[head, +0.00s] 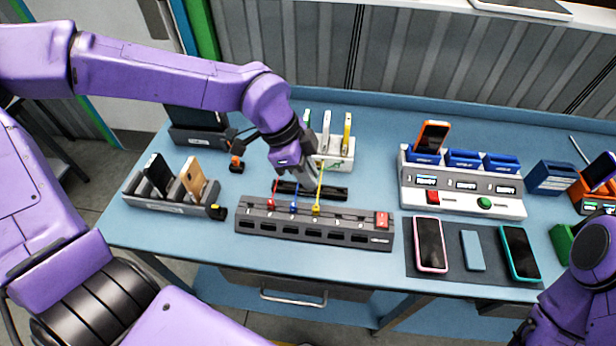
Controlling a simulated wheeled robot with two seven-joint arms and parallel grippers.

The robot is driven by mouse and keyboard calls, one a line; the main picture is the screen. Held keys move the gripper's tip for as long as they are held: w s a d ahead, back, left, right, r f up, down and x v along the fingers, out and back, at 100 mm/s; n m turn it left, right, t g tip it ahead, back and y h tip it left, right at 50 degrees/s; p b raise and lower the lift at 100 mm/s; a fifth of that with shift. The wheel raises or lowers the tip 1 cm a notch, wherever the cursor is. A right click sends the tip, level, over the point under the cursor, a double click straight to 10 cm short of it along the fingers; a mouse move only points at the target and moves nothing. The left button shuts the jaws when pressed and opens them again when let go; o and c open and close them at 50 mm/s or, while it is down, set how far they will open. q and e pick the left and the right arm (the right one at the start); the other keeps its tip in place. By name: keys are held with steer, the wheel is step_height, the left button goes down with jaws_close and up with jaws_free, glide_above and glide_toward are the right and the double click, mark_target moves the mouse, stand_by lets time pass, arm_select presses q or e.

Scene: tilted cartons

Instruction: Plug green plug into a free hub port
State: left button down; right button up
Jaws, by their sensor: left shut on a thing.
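The hub (316,236) is a long dark grey strip near the front of the blue table, with a row of ports and a red switch (382,219) at its right end. Red (271,204), blue (294,207) and yellow (316,209) plugs stand in its left and middle ports, with cables rising from them. Ports to the right of the yellow plug look empty. My left gripper (310,178) is behind and above the hub, shut. A thin green cable shows beside it; the green plug itself is hidden by the fingers. My right gripper is out of view.
A white rack (336,150) with upright items stands behind my left gripper. A phone stand (172,202) is left of the hub. Right are a mat (458,265) with phones and a white charging station (462,196). A dark bar lies behind the hub.

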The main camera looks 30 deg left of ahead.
arm_select(q)
steer(key=shift+f, duration=0.15)
step_height(320, 180, down, 8)
steer(key=b, duration=0.7)
steer(key=shift+f+b, duration=0.25)
steer(key=shift+b, duration=0.1)
steer(key=shift+w, duration=0.1)
steer(key=w+d+b, duration=0.2)
steer(key=w+d, duration=0.2)
steer(key=d, duration=0.1)
steer(key=shift+w+d+b, duration=0.25)
steer(key=shift+d+b, duration=0.1)
stand_by(0.6)
